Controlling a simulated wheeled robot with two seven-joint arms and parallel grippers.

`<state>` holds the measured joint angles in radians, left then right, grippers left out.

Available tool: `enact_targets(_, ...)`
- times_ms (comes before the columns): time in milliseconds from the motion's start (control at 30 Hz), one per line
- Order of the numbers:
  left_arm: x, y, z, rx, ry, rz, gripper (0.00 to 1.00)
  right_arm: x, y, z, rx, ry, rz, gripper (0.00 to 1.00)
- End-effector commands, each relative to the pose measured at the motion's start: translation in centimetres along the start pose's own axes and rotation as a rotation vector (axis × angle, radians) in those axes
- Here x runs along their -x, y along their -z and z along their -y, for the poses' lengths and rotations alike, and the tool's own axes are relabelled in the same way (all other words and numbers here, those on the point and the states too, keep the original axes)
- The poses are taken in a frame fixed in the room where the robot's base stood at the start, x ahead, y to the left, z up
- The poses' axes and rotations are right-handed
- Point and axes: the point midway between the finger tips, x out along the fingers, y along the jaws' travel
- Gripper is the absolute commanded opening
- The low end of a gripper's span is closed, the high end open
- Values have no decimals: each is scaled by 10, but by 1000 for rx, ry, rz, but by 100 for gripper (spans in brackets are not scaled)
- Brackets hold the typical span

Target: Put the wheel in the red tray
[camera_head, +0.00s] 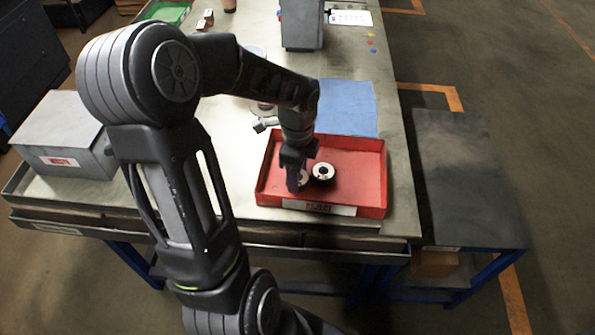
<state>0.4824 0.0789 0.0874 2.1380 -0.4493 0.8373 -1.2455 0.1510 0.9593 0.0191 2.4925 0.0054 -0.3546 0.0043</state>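The red tray (362,192) lies near the front right of the metal table, with a white label on its front wall. One wheel (323,172), a dark disc with a white centre, lies flat inside it, left of the middle. A second white-and-dark disc (304,179) shows just left of it, partly hidden by my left gripper. My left gripper (296,187) points down inside the left part of the tray, at this second disc. Its fingers are dark and small, and I cannot tell whether they grip the disc. My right gripper is out of view.
A blue cloth (346,108) lies behind the tray. A grey box (65,137) stands at the table's left. A grey device (301,25) and a white card (350,18) are at the back. The tray's right half is free.

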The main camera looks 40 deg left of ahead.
Motion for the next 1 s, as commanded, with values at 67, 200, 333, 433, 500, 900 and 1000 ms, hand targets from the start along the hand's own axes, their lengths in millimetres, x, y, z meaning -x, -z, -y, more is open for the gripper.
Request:
enact_targets(67, 0, 0, 0, 0, 1, 0, 8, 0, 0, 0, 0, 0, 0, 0)
enact_targets(200, 0, 0, 0, 0, 1, 0, 8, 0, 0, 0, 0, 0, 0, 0)
enact_targets(333, -4, 0, 0, 0, 0, 0, 54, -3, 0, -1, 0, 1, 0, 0)
enact_targets(433, -3, 0, 0, 0, 0, 0, 62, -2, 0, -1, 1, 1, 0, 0)
enact_targets(500, -3, 0, 0, 0, 0, 0, 68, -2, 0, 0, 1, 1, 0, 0)
enact_targets(900, 0, 0, 0, -1, 1, 0, 75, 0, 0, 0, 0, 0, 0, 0)
enact_targets(1000, 6, 0, 1, -1, 3, 1, 75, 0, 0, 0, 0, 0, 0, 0)
